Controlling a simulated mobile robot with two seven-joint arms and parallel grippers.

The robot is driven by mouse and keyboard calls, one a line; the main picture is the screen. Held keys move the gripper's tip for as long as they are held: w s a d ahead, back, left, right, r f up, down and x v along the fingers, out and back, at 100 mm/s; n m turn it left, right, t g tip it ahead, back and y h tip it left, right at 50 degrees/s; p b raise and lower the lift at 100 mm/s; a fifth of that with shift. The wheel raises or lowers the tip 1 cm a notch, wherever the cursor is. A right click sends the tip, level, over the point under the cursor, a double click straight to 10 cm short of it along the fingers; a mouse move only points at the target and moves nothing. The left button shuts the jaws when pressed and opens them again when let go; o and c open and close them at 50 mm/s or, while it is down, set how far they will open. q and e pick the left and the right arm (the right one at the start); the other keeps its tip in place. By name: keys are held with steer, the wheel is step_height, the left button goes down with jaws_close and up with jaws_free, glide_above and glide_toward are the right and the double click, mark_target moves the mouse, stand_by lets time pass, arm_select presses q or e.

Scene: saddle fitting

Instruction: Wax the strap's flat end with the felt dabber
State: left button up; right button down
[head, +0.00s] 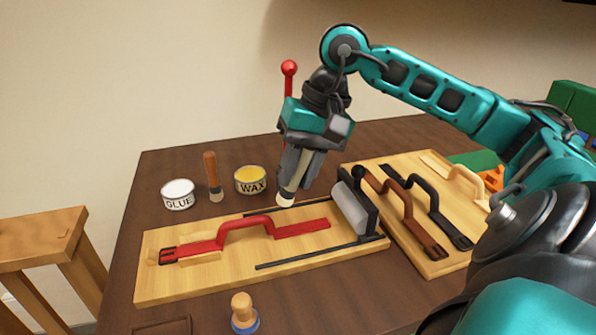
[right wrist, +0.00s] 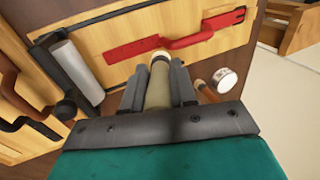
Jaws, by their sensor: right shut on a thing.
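The red strap (head: 247,229) lies on a pale wooden board (head: 185,285), its raised handle-like loop in the middle. Its flat end (head: 312,226) points right towards the roller, and its slotted end (head: 168,255) is at the left. My right gripper (head: 298,172) is shut on the felt dabber (head: 289,189), which tilts with its pale felt tip down, near the board's back edge and behind the strap. The dabber also shows between the fingers in the right wrist view (right wrist: 159,85). The wax tin (head: 251,180), with yellow wax, stands left of the dabber. My left gripper is not in view.
A grey roller (head: 350,210) stands at the board's right end. A glue tin (head: 178,194) and a wooden-handled brush (head: 212,176) stand at the left. A second board (head: 435,262) holds brown, black and tan straps. A wooden-knobbed tool (head: 243,312) stands in front.

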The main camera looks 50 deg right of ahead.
steer(key=shift+r, duration=0.1)
step_height(320, 180, up, 3)
steer(key=p, duration=0.2)
steer(key=shift+p, duration=0.3)
stand_by(0.8)
